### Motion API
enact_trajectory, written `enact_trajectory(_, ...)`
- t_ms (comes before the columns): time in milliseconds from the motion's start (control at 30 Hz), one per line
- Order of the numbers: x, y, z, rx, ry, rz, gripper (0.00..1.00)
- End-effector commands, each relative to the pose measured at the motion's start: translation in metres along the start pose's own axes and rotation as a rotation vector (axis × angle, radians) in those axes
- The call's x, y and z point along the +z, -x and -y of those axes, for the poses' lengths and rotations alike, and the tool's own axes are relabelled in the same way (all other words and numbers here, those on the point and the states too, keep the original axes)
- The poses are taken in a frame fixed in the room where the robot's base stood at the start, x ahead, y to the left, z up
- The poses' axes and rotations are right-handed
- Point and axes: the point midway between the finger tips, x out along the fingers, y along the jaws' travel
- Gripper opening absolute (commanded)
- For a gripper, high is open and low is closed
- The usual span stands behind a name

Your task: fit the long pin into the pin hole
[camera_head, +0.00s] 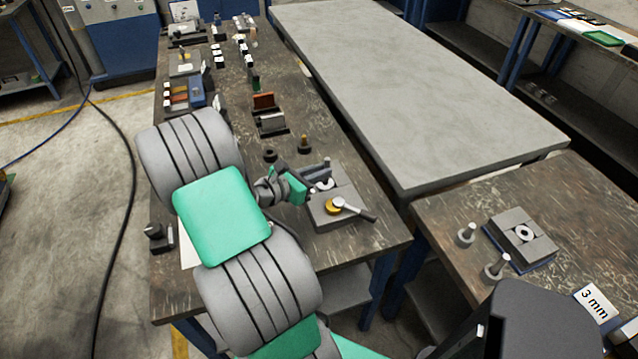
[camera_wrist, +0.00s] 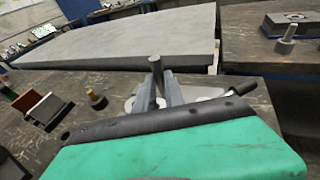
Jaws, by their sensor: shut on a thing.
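My gripper (camera_wrist: 168,92) is shut on a grey upright pin (camera_wrist: 155,72), whose top stands above the fingers in the wrist view. In the head view my gripper (camera_head: 318,172) is over the back of a grey block (camera_head: 345,219) on the dark bench. The block has a pale ring (camera_head: 324,185) close to the fingers, a brass round part (camera_head: 333,208) and a lever with a dark handle (camera_head: 362,213). The pin's lower end is hidden by the fingers, so I cannot tell whether it is in a hole.
A dark brass-topped peg (camera_head: 304,144) and a low black ring (camera_head: 270,155) stand behind the block. The right bench holds another ringed block (camera_head: 521,240) and two grey pins (camera_head: 466,236). A bare grey table (camera_head: 410,90) lies behind.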

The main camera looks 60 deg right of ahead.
Motion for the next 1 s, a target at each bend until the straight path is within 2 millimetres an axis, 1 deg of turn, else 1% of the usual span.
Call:
enact_trajectory(33, -0.014, -0.01, -0.005, -0.004, 0.007, -0.002, 0.0)
enact_trajectory(133, -0.027, -0.023, -0.017, -0.002, 0.005, -0.002, 0.0)
enact_trajectory(267, -0.037, -0.032, -0.026, -0.001, 0.004, -0.002, 0.0)
enact_trajectory(300, -0.042, -0.036, -0.029, -0.002, 0.003, -0.002, 0.0)
enact_trajectory(433, -0.063, -0.041, -0.028, -0.001, 0.007, -0.003, 0.0)
enact_trajectory(500, -0.068, -0.042, -0.029, 0.0, 0.003, -0.002, 0.0)
enact_trajectory(733, -0.069, -0.042, -0.029, 0.0, 0.002, -0.002, 0.0)
enact_trajectory(767, -0.069, -0.042, -0.029, 0.0, 0.002, -0.003, 0.15)
enact_trajectory(1000, -0.069, -0.042, -0.029, 0.0, 0.002, -0.003, 0.35)
